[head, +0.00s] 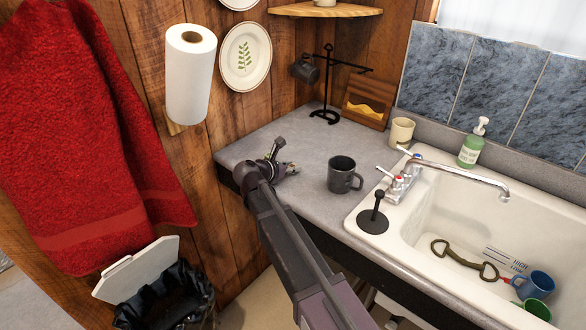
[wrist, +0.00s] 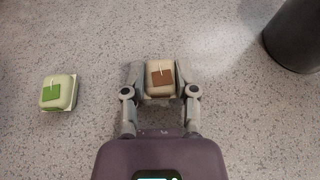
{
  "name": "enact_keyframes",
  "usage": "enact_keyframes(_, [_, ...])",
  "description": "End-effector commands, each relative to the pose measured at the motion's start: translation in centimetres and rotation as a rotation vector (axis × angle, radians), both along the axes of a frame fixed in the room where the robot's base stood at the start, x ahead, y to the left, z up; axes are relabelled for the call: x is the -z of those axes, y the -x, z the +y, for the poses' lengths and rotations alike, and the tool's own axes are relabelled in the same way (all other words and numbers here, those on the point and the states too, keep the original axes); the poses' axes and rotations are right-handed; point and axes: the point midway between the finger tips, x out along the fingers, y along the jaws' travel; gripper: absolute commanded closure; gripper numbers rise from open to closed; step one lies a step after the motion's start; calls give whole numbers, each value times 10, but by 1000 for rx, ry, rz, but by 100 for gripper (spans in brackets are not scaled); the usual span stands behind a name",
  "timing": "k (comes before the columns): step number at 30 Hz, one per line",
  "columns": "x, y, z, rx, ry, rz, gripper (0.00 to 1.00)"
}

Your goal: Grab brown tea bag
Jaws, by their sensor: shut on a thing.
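The brown tea bag (wrist: 161,79) is a small pale packet with a brown square on top. In the wrist view my gripper (wrist: 160,84) has one finger on each side of it, shut on it, at the grey speckled counter. I cannot tell whether it is lifted. A similar packet with a green square (wrist: 58,92) lies to the left, apart from my fingers. In the head view my gripper (head: 287,168) is over the left part of the counter and hides the brown tea bag.
A dark mug (head: 343,176) stands on the counter (head: 255,146) right of my gripper, and it shows in the wrist view (wrist: 296,35). A black mug stand (head: 326,88) is behind. The sink (head: 450,220) is at right. A bin (head: 165,300) stands below left.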

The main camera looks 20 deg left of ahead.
Motion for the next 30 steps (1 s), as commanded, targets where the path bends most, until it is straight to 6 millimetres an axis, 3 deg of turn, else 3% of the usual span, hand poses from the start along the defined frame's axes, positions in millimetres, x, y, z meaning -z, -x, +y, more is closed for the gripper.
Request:
enact_keyframes(11, [-6, 0, 0, 0, 0, 0, 75])
enact_keyframes(24, [-42, 0, 0, -1, 0, 0, 75])
enact_keyframes(30, [-41, 51, -9, -3, 0, 0, 75])
